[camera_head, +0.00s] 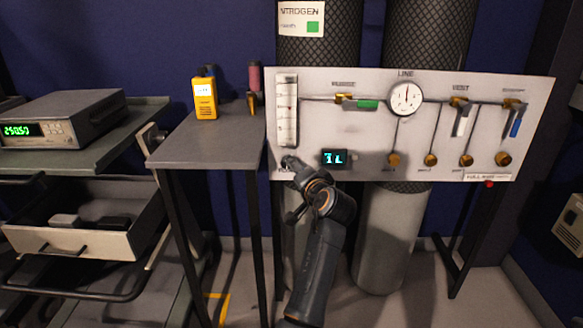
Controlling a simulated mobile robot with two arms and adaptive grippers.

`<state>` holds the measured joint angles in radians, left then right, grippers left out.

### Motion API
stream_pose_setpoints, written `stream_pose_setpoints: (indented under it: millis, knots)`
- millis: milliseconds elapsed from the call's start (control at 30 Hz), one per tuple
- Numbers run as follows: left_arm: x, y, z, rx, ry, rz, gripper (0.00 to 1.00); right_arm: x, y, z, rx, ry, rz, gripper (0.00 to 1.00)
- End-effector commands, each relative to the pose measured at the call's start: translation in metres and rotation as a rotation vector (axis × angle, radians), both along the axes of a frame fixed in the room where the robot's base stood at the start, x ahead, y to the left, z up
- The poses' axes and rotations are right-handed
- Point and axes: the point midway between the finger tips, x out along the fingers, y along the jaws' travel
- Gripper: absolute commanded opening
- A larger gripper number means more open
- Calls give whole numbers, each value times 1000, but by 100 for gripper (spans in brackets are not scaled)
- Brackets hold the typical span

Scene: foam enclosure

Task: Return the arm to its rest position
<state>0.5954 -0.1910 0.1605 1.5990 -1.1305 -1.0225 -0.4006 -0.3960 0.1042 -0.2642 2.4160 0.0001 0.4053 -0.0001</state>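One of my arms rises from the bottom centre in front of the valve panel (380,85). I take it to be my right arm, though its root is out of view. Its wrist is bent to the left, and its gripper (289,163) is near the panel's lower left corner, below the flow tube (287,108). The gripper is small and partly hidden by the wrist, so its fingers cannot be made out. I cannot tell whether it touches the panel. No other gripper of mine can be made out.
A grey side table (205,143) holds a yellow handheld meter (205,98) and a red-topped tool (255,88), close left of the arm. A cart with an open drawer (75,242) stands further left. Gas cylinders (388,240) stand behind the panel.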

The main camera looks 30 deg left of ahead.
Motion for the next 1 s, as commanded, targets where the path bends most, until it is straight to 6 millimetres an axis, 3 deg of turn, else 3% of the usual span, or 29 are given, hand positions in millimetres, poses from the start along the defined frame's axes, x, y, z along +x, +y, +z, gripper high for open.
stream_pose_setpoints:
  millis: [200,767,867,967,1000]
  knots:
    - [-10,-12,2,0,2,0,54,0,0,0,0,0,0,0]
    - [-10,-15,0,3,-21,-27,54,0,0,0,0,0,0,0]
    - [-9,-29,-4,6,-105,-134,54,0,0,0,0,0,0,0]
    - [-15,-64,-4,-12,-265,-336,54,0,0,0,0,0,0,0]
    - [-23,-85,-2,-31,-344,-437,54,0,0,0,0,0,0,0]
